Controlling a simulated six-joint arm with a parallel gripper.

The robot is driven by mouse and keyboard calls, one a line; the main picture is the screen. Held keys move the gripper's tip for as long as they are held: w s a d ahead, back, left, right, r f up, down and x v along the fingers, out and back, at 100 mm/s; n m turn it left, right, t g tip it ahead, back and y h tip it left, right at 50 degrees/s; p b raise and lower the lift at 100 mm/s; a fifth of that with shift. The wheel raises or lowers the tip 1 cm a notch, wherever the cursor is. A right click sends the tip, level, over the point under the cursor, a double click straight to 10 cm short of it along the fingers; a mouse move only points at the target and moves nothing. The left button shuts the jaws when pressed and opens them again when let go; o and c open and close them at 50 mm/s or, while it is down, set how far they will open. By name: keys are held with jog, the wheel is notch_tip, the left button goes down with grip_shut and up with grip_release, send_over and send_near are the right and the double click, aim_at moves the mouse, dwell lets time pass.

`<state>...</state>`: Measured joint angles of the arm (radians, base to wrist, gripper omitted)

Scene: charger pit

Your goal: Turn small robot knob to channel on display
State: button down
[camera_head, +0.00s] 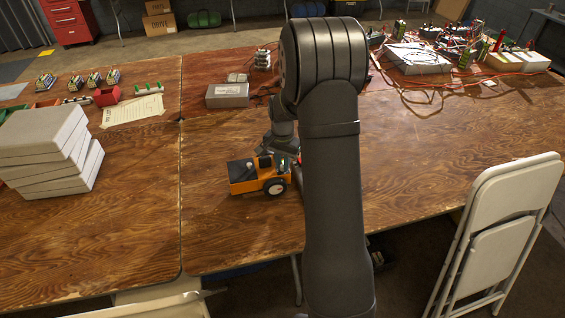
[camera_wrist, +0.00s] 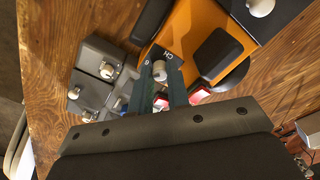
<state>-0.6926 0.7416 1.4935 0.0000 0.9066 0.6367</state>
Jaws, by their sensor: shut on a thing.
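The small robot (camera_head: 243,185) is an orange, wheeled body with a black top part, standing on the wooden table; its right end is hidden behind my arm. In the wrist view its orange body (camera_wrist: 205,35) fills the upper middle. A dark panel there carries the letters "CH" and a small character that looks like an 8, seen at an angle. My gripper (camera_wrist: 160,76) reaches down to this panel. Its two dark fingers are shut on a small pale knob (camera_wrist: 160,70), one finger on each side. In the head view the fingertips are too small to make out.
Grey blocks with silver knobs (camera_wrist: 100,62) lie close to the left of my fingers in the wrist view. A grey box (camera_head: 228,95) stands behind the robot. Stacked pale cases (camera_head: 50,150) stand at left, wired electronics (camera_head: 420,58) at back right.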

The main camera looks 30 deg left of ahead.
jog(key=n, duration=0.5)
jog(key=shift+n, duration=0.3)
jog(key=n, duration=0.5)
jog(key=shift+n, duration=0.4)
jog(key=c, duration=1.6)
grip_release()
jog(key=shift+c, duration=0.2)
notch_tip(320, 180, up, 18)
jog(key=shift+f, duration=0.25)
notch_tip(320, 180, down, 18)
jog(key=shift+r, duration=0.2)
